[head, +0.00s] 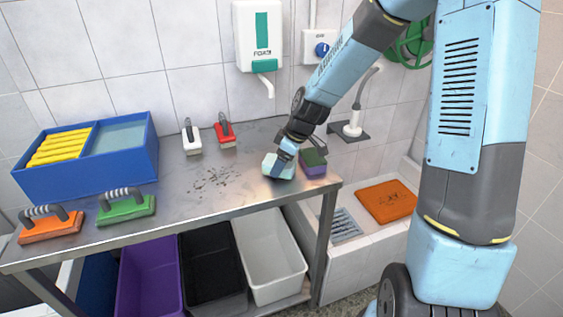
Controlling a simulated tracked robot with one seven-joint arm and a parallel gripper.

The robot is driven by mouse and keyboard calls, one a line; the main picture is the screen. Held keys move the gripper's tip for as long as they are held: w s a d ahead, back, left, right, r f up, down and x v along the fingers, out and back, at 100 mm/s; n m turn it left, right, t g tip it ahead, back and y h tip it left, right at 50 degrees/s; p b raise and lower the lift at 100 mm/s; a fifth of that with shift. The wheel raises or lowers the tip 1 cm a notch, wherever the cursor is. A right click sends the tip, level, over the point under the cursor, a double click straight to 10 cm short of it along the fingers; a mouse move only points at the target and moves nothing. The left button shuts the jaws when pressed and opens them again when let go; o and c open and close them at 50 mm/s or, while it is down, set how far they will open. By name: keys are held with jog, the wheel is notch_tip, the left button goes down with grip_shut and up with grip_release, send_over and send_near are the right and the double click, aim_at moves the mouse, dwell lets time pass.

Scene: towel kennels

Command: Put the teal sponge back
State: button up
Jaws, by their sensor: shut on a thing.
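The teal sponge (278,167) shows as a pale teal block near the right end of the steel table, at the tip of my arm. My gripper (284,157) is shut on it from above. The fingers are small and partly hidden, and I cannot tell whether the sponge touches the tabletop. A purple sponge with a dark green top (314,163) is just to its right, close beside it.
The steel table (175,212) holds a blue two-part bin (95,180) at left, orange (50,226) and green (126,207) handled brushes in front, and white (191,140) and red (224,135) ones behind. The table's middle is clear apart from dark specks. Tubs stand below.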

jog(key=shift+f, duration=0.45)
dwell(0.4)
jog(key=o, duration=1)
jog(key=shift+r, duration=0.1)
jog(key=v, duration=1.3)
jog(key=s+d+r+m+t+h, duration=0.1)
jog(key=s+d+r+m, duration=0.3)
jog(key=s, duration=0.4)
jog(key=s+d+r+m+t+h, duration=0.1)
jog(key=s+d+r+m, duration=0.4)
jog(key=s, duration=0.2)
jog(key=s+d+r+m+t+h, duration=0.2)
jog(key=s+d+r+m, duration=0.2)
jog(key=s, duration=0.4)
jog(key=shift+s+d+r+m, duration=0.3)
jog(key=shift+d, duration=0.05)
